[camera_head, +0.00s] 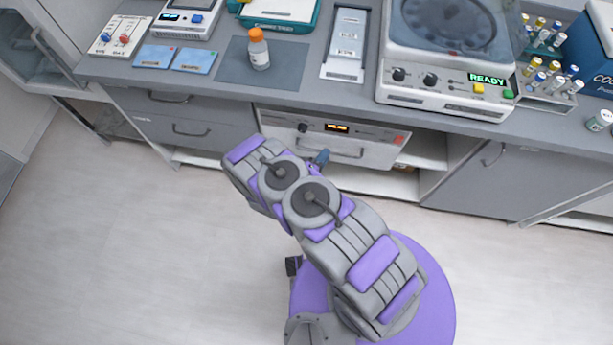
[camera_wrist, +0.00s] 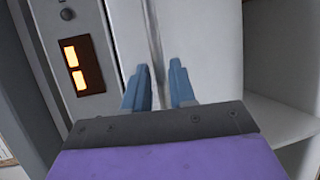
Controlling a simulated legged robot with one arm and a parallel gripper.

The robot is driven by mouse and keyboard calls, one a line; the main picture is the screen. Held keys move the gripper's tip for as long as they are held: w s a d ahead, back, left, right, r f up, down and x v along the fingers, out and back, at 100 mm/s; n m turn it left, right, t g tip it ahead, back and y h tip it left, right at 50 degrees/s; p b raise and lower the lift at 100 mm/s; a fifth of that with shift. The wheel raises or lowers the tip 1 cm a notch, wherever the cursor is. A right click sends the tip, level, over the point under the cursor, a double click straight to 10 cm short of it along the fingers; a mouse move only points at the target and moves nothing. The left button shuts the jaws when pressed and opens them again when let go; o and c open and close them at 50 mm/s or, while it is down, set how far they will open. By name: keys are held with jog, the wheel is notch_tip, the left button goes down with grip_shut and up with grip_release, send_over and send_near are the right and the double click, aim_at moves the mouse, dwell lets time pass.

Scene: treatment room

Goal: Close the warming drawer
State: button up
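The warming drawer (camera_head: 365,136) is a white unit under the counter with a lit orange display, a knob and a long bar handle. Its front looks flush or nearly so; the counter above hides any gap. In the wrist view its white front (camera_wrist: 210,40) fills the middle, with the orange display (camera_wrist: 84,66) on the left. My gripper (camera_head: 321,157) is at the drawer front by the handle, partly hidden by my arm. In the wrist view the two blue fingers of my gripper (camera_wrist: 159,88) are apart, with the handle (camera_wrist: 154,35) running between them. Contact is unclear.
Grey drawers (camera_head: 190,128) flank the unit on the left, and a grey cabinet (camera_head: 510,180) on the right. An open white shelf (camera_head: 425,150) lies beside the drawer. The counter holds an orange-capped bottle (camera_head: 259,50) and a centrifuge (camera_head: 450,60). The floor in front is clear.

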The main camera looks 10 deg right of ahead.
jog(key=p+v, duration=0.2)
jog(key=v, duration=1.2)
jog(key=shift+f, duration=0.15)
